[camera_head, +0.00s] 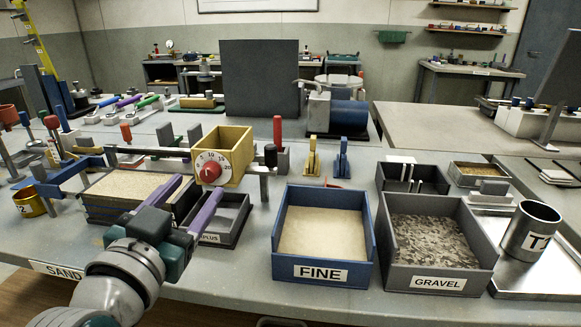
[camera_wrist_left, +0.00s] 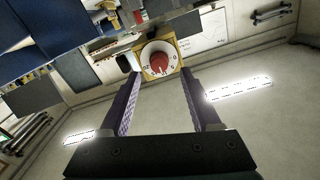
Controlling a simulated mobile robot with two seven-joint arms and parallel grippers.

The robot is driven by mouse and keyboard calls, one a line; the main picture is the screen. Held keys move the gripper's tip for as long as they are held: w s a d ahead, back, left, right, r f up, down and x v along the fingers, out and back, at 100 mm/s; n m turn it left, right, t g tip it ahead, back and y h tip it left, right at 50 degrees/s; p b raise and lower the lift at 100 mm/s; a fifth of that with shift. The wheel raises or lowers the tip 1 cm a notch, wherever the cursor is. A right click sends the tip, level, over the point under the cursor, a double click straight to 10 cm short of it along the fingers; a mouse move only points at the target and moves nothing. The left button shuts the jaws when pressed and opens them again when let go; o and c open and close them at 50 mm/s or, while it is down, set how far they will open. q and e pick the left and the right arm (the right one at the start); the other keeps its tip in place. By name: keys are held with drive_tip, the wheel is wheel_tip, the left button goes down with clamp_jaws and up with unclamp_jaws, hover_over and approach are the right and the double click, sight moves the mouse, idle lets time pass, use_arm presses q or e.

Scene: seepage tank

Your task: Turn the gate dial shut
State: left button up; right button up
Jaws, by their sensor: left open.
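The gate dial (camera_head: 210,168) is a round white plate with numbers and a red knob, on the front of a yellow box (camera_head: 235,142). In the left wrist view the dial (camera_wrist_left: 159,62) shows just past the fingertips, between them. My left gripper (camera_head: 190,200) has purple fingers and is open, with nothing between them. It points toward the dial from the front and looks apart from the red knob. My right gripper is not in view.
A blue FINE bin (camera_head: 323,272) and a grey GRAVEL bin (camera_head: 437,279) stand to the right. A sand tray (camera_head: 110,212) and a grey PLUS tray (camera_head: 226,237) lie below the dial. A dark post (camera_head: 270,156) stands close right of the yellow box.

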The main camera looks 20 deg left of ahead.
sight(207, 176)
use_arm(q)
drive_tip(key=x, duration=0.4)
drive_tip(key=shift+d, duration=0.1)
clamp_jaws()
idle(0.4)
